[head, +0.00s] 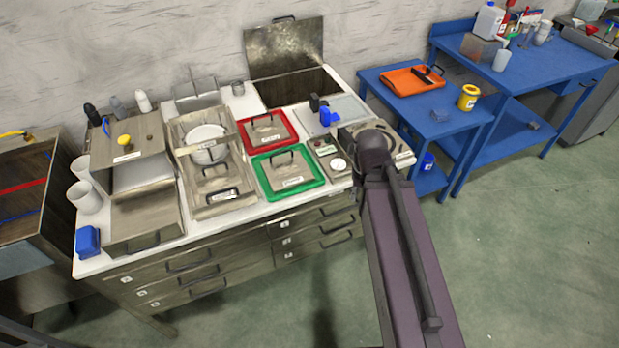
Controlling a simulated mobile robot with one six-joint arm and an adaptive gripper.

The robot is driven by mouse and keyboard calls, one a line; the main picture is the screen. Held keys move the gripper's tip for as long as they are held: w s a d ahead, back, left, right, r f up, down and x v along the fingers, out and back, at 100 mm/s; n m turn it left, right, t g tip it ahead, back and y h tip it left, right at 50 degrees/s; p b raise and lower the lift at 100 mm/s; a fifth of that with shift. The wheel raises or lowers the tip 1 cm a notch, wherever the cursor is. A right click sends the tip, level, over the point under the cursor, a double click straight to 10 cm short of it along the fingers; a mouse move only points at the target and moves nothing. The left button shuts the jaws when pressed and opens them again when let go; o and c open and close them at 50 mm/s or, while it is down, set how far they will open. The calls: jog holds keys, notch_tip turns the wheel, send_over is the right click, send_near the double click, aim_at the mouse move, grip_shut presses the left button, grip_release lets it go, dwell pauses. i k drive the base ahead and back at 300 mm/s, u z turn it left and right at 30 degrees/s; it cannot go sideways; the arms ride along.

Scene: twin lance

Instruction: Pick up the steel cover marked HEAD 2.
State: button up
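Two steel covers with dark handles and small white labels lie on the white-topped counter. One cover (267,137) lies in a red tray (243,128). The other cover (305,176) lies in a green tray (264,186), just in front of the red one. The labels are too small to read, so I cannot tell which is marked HEAD 2. My arm reaches up from the bottom right to the counter's right end, and its dark joint is right of both trays. My gripper cannot be made out.
Steel bins with a white bowl (208,152) stand left of the trays. A steel box with a raised lid (284,48) is behind them. A blue clamp-like object (327,118) and a round white piece (338,165) are near my arm. A blue table (445,130) holds an orange tray (396,86).

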aim_at(209, 181)
jog(key=z, duration=0.4)
jog(key=k, duration=1.35)
jog(key=u, duration=0.55)
jog(key=i, duration=1)
